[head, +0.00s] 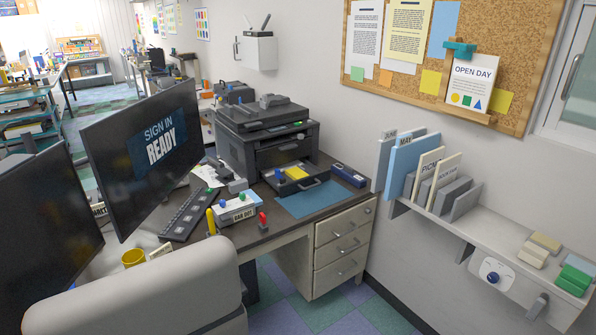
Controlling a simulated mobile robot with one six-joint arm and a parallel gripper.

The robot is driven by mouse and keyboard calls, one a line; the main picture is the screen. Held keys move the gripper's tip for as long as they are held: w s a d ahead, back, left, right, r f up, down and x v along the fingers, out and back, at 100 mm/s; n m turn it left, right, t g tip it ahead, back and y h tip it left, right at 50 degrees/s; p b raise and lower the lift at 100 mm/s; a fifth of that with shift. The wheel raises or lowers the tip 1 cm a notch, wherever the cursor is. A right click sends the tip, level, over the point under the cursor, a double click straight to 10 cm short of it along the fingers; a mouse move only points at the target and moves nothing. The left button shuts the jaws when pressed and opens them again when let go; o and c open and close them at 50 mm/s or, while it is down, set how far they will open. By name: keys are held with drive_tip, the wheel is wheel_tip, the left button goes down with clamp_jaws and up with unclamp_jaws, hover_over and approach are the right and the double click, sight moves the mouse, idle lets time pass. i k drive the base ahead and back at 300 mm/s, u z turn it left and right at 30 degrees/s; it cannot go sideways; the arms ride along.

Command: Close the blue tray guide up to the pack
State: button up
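The black copier (262,135) stands on the desk against the wall. Its paper tray (313,183) is pulled out at the front, low down. A yellow pack (297,173) lies in the tray. A small blue piece, which looks like the tray guide (279,175), stands at the left of the pack. At this size I cannot tell how wide the space between guide and pack is. My gripper is not in view.
A blue mat (308,200) lies in front of the tray, and a dark blue box (348,175) is right of it. A white box with coloured knobs (235,210) and a keyboard (189,214) are at left. A monitor (143,155) stands in the left foreground. A wall shelf (480,222) juts out at right.

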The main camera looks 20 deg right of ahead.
sight(278, 175)
drive_tip(key=z, duration=0.2)
drive_tip(key=k, duration=0.55)
drive_tip(key=z, duration=0.95)
drive_tip(key=k, duration=0.75)
drive_tip(key=z, duration=0.2)
drive_tip(key=i, duration=1.2)
drive_tip(key=u, duration=1.1)
drive_tip(key=i, duration=0.9)
drive_tip(key=u, duration=0.3)
